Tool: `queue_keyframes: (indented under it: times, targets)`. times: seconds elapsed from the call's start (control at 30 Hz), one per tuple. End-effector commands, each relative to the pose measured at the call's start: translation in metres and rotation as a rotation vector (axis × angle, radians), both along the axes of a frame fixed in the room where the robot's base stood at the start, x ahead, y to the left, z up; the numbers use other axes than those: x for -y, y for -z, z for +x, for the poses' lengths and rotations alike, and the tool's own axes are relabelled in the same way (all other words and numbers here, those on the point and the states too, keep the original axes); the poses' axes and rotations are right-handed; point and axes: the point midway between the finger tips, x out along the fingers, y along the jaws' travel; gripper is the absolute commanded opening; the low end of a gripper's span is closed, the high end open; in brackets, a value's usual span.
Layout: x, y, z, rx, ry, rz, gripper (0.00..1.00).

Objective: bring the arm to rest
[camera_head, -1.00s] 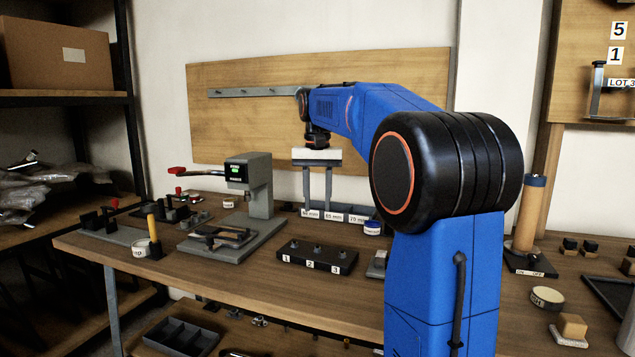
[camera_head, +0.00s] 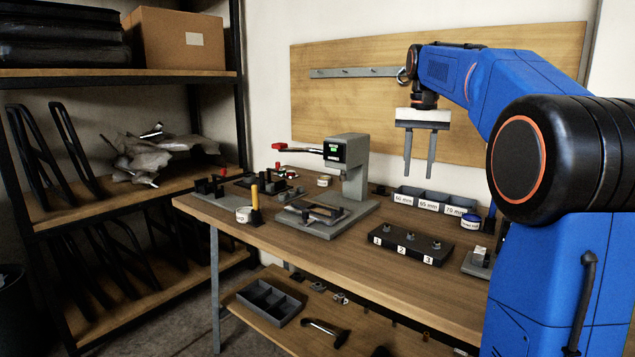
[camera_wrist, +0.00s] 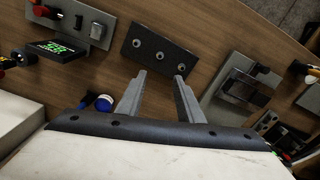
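My gripper (camera_head: 419,176) hangs in the air above the workbench, fingers pointing down, in front of the wooden back board (camera_head: 500,110). Its two grey fingers are apart with nothing between them. In the wrist view my gripper (camera_wrist: 157,78) also shows a clear gap between the fingers, with bare bench top beyond. My blue arm reaches in from the right of the head view, bent at the elbow.
Labelled bins (camera_head: 428,202) stand behind a black block numbered 1 to 3 (camera_head: 408,243). A grey press (camera_head: 352,165) with a red-knobbed lever stands left of my gripper. A blue-lidded jar (camera_head: 470,221) is near my arm. A shelf rack (camera_head: 120,75) stands at the left.

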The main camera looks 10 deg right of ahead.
Motion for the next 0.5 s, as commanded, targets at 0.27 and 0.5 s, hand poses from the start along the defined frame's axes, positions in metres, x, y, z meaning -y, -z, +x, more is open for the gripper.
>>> queue_keyframes:
  times: [0.27, 0.5]
  targets:
    - [-0.025, 0.010, -0.028, 0.036, -0.059, -0.011, 0.34]
    - [-0.066, 0.041, -0.083, 0.108, -0.178, -0.034, 0.34]
